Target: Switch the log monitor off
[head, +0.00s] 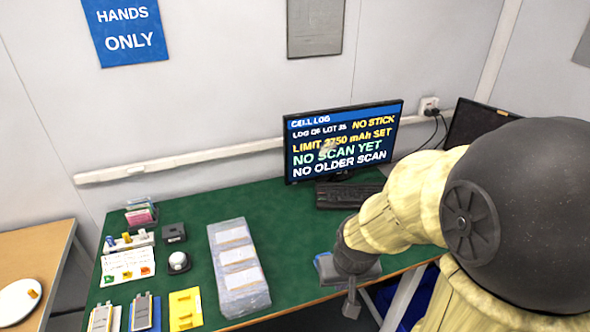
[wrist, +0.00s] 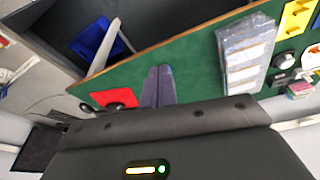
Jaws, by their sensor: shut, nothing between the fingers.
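The log monitor (head: 342,141) stands at the back of the green desk, in the head view. Its screen is lit, with a "CELL LOG" header and lines in white, yellow and green. No power button on it can be made out. My gripper (head: 351,305) points down near the desk's front edge, in front of the monitor and well apart from it. In the wrist view its fingers (wrist: 158,75) are together with nothing between them, over the green desk. The monitor's screen is not recognisable in the wrist view.
A keyboard (head: 346,196) lies before the monitor. Bagged cells (head: 239,268), a yellow tray (head: 185,309) and small items stand left. A second, dark screen (head: 472,122) is at right, partly behind my arm.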

